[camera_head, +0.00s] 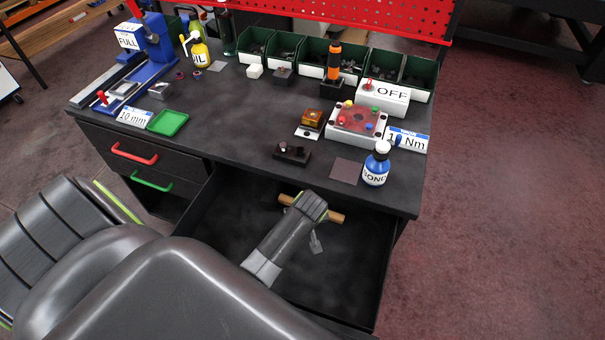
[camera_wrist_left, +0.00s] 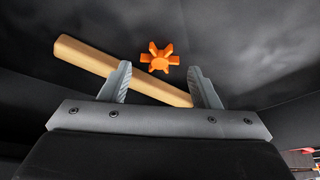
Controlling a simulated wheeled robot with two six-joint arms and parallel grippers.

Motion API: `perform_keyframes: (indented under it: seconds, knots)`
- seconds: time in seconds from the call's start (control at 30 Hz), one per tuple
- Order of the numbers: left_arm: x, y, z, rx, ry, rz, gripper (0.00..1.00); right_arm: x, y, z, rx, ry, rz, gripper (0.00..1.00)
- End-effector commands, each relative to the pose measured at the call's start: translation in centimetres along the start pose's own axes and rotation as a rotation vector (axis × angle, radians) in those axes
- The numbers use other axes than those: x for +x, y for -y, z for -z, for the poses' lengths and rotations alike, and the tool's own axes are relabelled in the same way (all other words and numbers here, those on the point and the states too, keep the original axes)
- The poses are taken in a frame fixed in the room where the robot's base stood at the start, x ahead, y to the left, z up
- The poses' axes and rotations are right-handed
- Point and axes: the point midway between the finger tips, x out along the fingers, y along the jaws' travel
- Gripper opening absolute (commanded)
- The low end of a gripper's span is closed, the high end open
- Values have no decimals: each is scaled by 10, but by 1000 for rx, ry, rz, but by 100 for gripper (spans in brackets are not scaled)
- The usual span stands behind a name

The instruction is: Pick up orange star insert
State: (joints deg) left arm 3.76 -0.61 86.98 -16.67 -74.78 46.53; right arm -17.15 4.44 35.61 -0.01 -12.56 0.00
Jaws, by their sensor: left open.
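The orange star insert (camera_wrist_left: 159,58) lies on the dark drawer floor in the left wrist view, flat, with several blunt arms. My left gripper (camera_wrist_left: 160,72) is open and empty, its two fingers on either side of the star's position in the picture, with the star just beyond the tips. In the head view my left gripper (camera_head: 312,228) reaches down into the open drawer (camera_head: 215,215); the star is hidden there behind the arm. My right gripper is not in view.
A wooden rod (camera_wrist_left: 90,58) lies beside the star and passes behind the fingers; its ends show in the head view (camera_head: 335,216). The drawer walls surround the gripper. The tabletop above holds a blue bottle (camera_head: 376,168), a green tray (camera_head: 168,122) and green bins (camera_head: 287,48).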

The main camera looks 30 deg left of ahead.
Motion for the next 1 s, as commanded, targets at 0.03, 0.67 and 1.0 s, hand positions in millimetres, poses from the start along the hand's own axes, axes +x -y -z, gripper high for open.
perform_keyframes:
  seconds: [0.03,0.67,1.0]
  knots:
    - [5,0,2,1,0,2,56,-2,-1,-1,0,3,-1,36]
    - [29,0,2,0,-1,0,45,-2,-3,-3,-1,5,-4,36]
    - [29,0,2,0,-1,0,23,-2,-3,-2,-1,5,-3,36]
